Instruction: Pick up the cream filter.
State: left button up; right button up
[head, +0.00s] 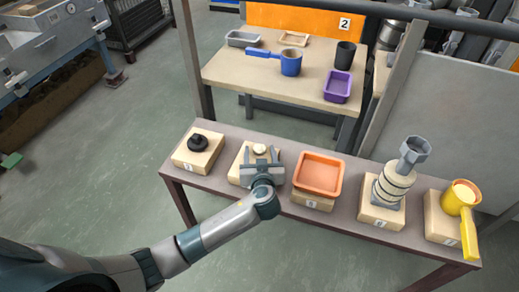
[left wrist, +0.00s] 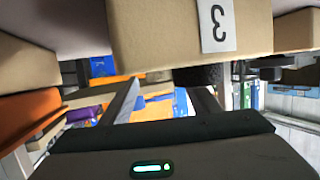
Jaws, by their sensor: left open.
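The cream filter (head: 259,149) is a small round pale piece on top of a light wooden block (head: 237,173) on the front bench. My left gripper (head: 261,157) is open at this block, its two fingers spread on either side of the filter in the head view; I cannot tell whether they touch it. In the left wrist view a block face with an upside-down 3 (left wrist: 180,35) fills the top, and my left gripper (left wrist: 165,95) shows two spread fingers below it. The filter is not visible there. My right gripper is not in view.
On the same bench (head: 334,219) are a black knobbed piece (head: 198,142) to the left, and an orange tray (head: 319,174), a stacked ringed column (head: 393,184) and a yellow dipper (head: 460,197) to the right. A second table (head: 235,72) behind holds trays and cups.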

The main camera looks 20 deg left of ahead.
pick_arm(q)
jog(key=c, duration=1.1)
jog(key=shift+c, duration=0.2)
jog(key=shift+r, duration=0.15)
jog(key=shift+r, duration=0.6)
notch_tip(320, 180, up, 3)
jog(key=shift+f, duration=0.2)
jog(key=s+d+r, duration=0.7)
jog(key=s, duration=0.2)
jog(key=shift+d+p, duration=0.3)
jog(key=shift+p, duration=0.1)
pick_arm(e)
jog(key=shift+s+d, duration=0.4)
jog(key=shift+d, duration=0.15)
pick_arm(q)
jog(key=shift+w, duration=0.1)
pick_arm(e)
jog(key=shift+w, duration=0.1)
